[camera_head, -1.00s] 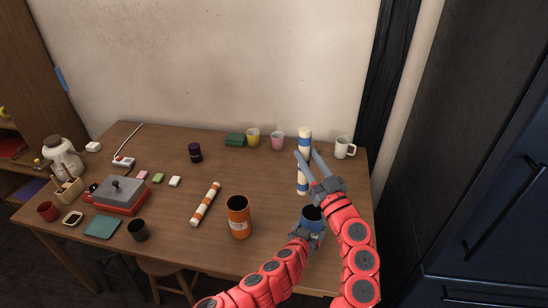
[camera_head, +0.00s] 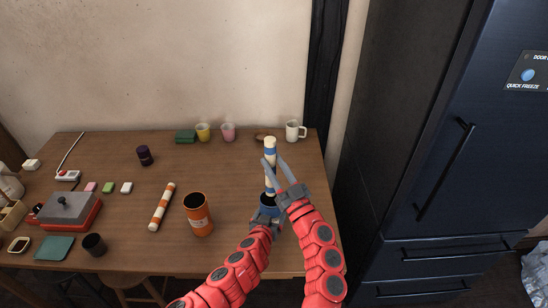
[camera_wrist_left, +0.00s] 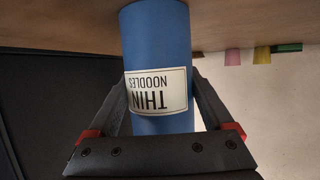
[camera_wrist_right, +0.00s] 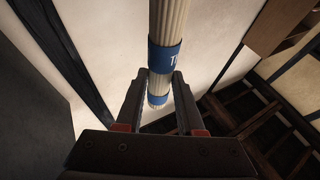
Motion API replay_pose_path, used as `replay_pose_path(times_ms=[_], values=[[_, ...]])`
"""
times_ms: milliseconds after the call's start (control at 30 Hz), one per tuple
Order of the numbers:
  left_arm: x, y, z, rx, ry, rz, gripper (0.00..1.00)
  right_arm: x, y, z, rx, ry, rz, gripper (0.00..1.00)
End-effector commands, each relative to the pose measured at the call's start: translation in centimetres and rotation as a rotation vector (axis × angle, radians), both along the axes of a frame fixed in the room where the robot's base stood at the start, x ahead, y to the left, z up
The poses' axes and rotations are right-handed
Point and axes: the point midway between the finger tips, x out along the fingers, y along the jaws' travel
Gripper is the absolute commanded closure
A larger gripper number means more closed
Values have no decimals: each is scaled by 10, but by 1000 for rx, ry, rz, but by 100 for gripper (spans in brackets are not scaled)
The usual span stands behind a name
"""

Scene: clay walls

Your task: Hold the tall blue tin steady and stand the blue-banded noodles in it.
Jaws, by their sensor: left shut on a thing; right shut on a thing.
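The tall blue tin (camera_head: 268,211) stands upright near the table's front right. My left gripper (camera_head: 262,221) is shut around its side; the left wrist view shows the tin (camera_wrist_left: 158,40) with its "THIN NOODLES" label between the fingers. My right gripper (camera_head: 277,166) is shut on the blue-banded noodles (camera_head: 270,147), a pale upright bundle with blue bands. The bundle stands nearly in line above the tin. Its lower end is at the tin's mouth; I cannot tell whether it is inside. The right wrist view shows the bundle (camera_wrist_right: 166,25) between the fingers.
An orange tin (camera_head: 199,216) and orange-banded noodles (camera_head: 162,206), lying flat, are to the left. A white mug (camera_head: 293,131), a pink cup (camera_head: 228,132) and a yellow cup (camera_head: 203,132) stand at the back.

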Motion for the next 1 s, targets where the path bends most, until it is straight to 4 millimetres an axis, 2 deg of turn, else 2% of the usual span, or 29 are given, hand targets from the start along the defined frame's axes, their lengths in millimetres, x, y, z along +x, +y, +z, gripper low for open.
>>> replay_pose_path(times_ms=[1000], values=[[0,0,0,0,0,0,72,1,0,-89,1,2,0,100]])
